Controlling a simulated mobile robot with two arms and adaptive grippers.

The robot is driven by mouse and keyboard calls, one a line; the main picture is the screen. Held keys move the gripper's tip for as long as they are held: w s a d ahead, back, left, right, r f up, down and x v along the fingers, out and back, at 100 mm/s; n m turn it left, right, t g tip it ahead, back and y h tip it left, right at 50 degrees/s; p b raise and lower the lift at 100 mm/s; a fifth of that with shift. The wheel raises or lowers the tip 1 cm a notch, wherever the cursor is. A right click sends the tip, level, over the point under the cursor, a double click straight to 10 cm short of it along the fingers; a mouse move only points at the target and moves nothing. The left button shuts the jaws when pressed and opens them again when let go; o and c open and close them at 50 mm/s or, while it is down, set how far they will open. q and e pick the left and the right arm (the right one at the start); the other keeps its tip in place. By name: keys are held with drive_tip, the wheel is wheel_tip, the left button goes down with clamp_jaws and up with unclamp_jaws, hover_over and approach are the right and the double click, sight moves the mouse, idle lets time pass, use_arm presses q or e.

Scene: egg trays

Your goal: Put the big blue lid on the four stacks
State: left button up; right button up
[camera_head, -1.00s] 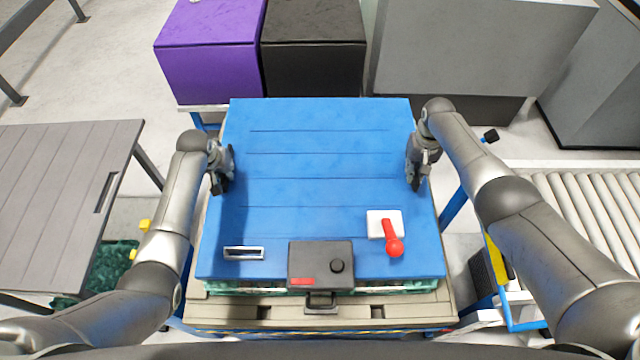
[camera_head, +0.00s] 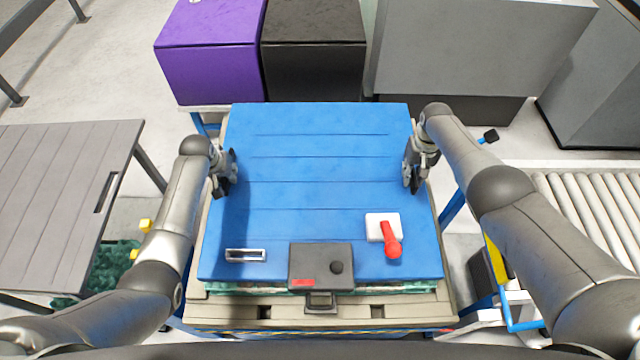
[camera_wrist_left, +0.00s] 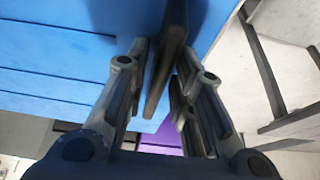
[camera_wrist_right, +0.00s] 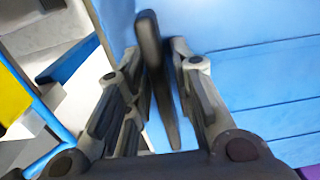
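The big blue lid (camera_head: 310,200) lies broad and flat, with green egg trays (camera_head: 270,290) showing as a thin strip under its front edge. Most of the stacks are hidden beneath it; I cannot tell if it touches all of them. My left gripper (camera_head: 222,180) is at the lid's left edge and my right gripper (camera_head: 414,177) at its right edge. In the left wrist view a dark bar (camera_wrist_left: 168,55) stands between the fingers, and a similar dark bar (camera_wrist_right: 158,75) in the right wrist view. Both grippers look shut on the lid's side grips.
A beige base (camera_head: 240,312) is under the trays. A grey box with a knob (camera_head: 320,265) and a white plate with a red lever (camera_head: 376,226) show over the lid's front. A purple box (camera_head: 208,60) and black box (camera_head: 314,60) stand behind; a roller conveyor (camera_head: 590,205) is right.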

use_arm(q)
drive_tip(key=shift+o, duration=0.4)
drive_tip(key=shift+r, duration=0.1)
use_arm(e)
drive_tip(key=shift+o, duration=0.4)
drive_tip(key=shift+s, duration=0.1)
use_arm(q)
drive_tip(key=v, duration=1.1)
drive_tip(key=shift+s+r, duration=0.2)
drive_tip(key=shift+r, duration=0.15)
use_arm(e)
wheel_tip(320, 180, up, 12)
idle(0.7)
